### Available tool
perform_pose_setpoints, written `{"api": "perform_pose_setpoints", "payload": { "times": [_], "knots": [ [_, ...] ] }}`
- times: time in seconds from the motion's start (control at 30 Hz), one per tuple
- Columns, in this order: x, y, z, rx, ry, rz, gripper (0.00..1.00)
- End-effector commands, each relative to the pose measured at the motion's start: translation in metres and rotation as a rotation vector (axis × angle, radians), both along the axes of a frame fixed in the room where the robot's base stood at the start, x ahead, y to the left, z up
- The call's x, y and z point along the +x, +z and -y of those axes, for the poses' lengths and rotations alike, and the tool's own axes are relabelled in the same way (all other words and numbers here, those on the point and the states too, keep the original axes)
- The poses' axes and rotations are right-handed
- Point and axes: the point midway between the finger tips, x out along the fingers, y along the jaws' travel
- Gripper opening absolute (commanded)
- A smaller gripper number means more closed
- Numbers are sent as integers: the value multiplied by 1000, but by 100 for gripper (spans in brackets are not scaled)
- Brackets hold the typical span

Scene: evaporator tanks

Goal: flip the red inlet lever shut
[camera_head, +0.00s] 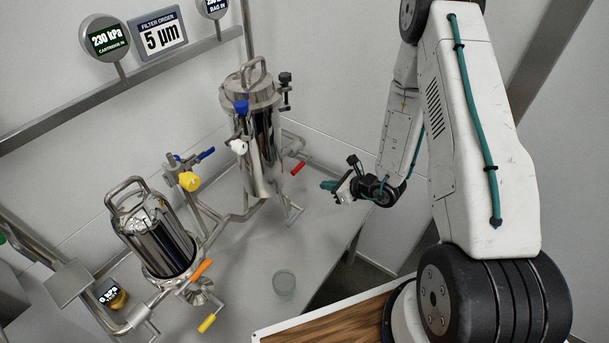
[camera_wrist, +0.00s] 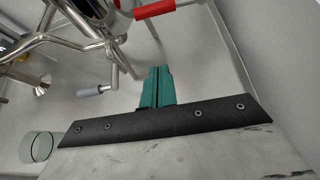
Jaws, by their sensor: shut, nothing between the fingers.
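The red lever (camera_head: 298,168) sticks out to the right from the pipework low at the right side of the rear tank (camera_head: 262,150). In the wrist view the red lever (camera_wrist: 155,9) shows at the top edge, lying nearly level, tilted up to the right. My gripper (camera_head: 327,185) has green fingers, which are shut with nothing between them. It is to the right of and a little below the lever in the head view, apart from it. In the wrist view the fingertips (camera_wrist: 158,70) point up toward the lever, with a gap between them.
A front tank (camera_head: 158,245) has an orange lever (camera_head: 202,270) and a yellow lever (camera_head: 207,323). Blue (camera_head: 206,153) and yellow (camera_head: 189,181) handles sit on pipework between the tanks. A clear cup (camera_head: 284,283) stands on the bench (camera_head: 255,255), which is otherwise largely bare there.

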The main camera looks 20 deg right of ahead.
Motion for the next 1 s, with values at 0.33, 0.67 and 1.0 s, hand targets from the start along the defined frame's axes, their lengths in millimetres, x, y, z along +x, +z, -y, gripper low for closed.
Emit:
{"api": "perform_pose_setpoints", "payload": {
  "times": [0.33,0.67,1.0],
  "knots": [
    [12,-9,-10,0,4,1,0],
    [60,-44,-45,-1,6,1,0],
    [76,-16,-56,0,3,3,0]
  ]
}}
